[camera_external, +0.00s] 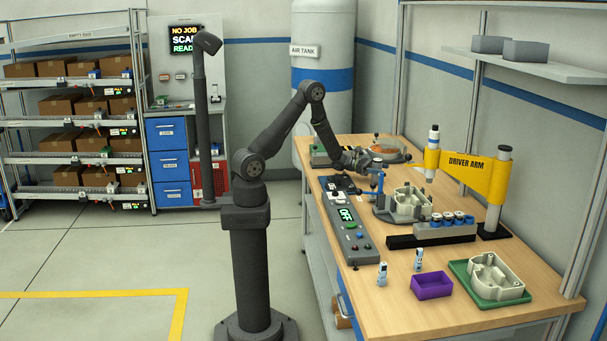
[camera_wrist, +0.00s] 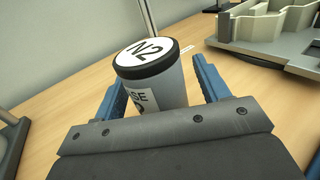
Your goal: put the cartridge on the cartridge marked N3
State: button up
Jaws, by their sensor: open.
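A grey cylindrical cartridge (camera_wrist: 166,88) with a black rim and a white top marked N2 stands between the two blue fingers of my gripper (camera_wrist: 158,80) in the wrist view. The fingers are open, one on each side of it, and I see a gap at the sides. In the external view my gripper (camera_external: 376,181) is over the bench, left of the grey fixture, and I cannot make out the cartridge there. No cartridge marked N3 can be read in either view.
The grey fixture with a pale housing (camera_external: 407,203) is right of my gripper. A rack of several cylinders (camera_external: 445,229), the yellow driver arm (camera_external: 466,172), a purple bin (camera_external: 431,286), a green tray (camera_external: 457,268) and a control box (camera_external: 346,226) stand on the wooden bench (camera_external: 385,318).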

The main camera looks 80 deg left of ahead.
aim_at(381, 160)
jog(key=shift+w+d, duration=0.1)
jog(key=shift+w, duration=0.05)
jog(key=c, duration=1.3)
jog(key=shift+r, duration=0.15)
jog(key=shift+r, duration=0.55)
jog(key=r, duration=0.1)
jog(key=d+r, duration=0.1)
jog(key=r, duration=0.1)
jog(key=shift+s+d+r, duration=0.2)
jog(key=shift+s+r, duration=0.1)
jog(key=shift+r, duration=0.05)
jog(key=s+d+r, duration=0.1)
jog(key=d+r, duration=0.1)
jog(key=d, duration=0.1)
jog(key=s+d+r, duration=0.1)
jog(key=d+r, duration=0.1)
jog(key=d, duration=0.1)
jog(key=s+d+r, duration=0.2)
jog(key=d, duration=0.1)
jog(key=shift+s+d, duration=0.1)
jog(key=shift+d, duration=0.05)
